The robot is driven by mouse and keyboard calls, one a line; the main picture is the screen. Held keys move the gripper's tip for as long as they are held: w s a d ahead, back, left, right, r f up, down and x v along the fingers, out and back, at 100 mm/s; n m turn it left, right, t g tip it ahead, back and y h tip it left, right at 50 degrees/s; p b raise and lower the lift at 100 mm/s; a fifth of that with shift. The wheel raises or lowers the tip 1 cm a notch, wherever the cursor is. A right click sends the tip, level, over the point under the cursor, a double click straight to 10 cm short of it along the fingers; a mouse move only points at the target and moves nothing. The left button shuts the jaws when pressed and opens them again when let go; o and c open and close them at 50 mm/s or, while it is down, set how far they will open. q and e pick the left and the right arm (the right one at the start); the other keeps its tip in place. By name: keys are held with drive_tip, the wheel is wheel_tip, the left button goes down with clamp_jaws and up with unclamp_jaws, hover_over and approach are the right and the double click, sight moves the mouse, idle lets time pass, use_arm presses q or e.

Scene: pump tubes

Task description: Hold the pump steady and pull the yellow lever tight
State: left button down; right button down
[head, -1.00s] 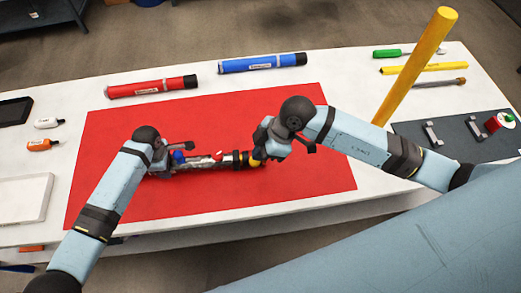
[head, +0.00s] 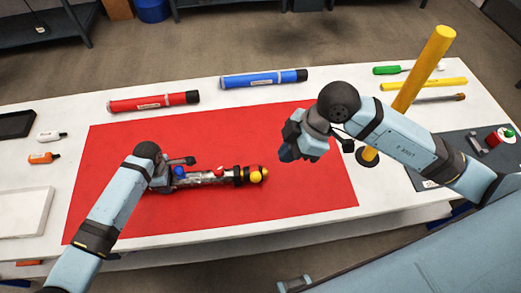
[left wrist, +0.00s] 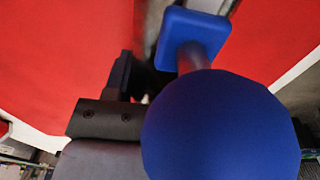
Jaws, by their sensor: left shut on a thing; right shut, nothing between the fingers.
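The pump (head: 212,178) lies on the red mat (head: 150,222), a metal body with a blue knob (head: 180,172) at its left and a dark end at its right. The yellow lever (head: 254,176) sits at the pump's right end, with a red part above it. My left gripper (head: 166,181) is shut on the pump's left end; its fingers are mostly hidden. The blue knob fills much of the left wrist view (left wrist: 220,125). My right gripper (head: 291,150) is shut and empty, above the mat, to the right of the lever and apart from it.
A red tube (head: 152,102) and a blue tube (head: 263,79) lie behind the mat. A yellow post (head: 422,70) stands behind my right arm. Tools lie at the back right, small bottles at the left. The mat's front right is clear.

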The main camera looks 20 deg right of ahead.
use_arm(q)
drive_tip(key=shift+c, duration=1.8)
unclamp_jaws()
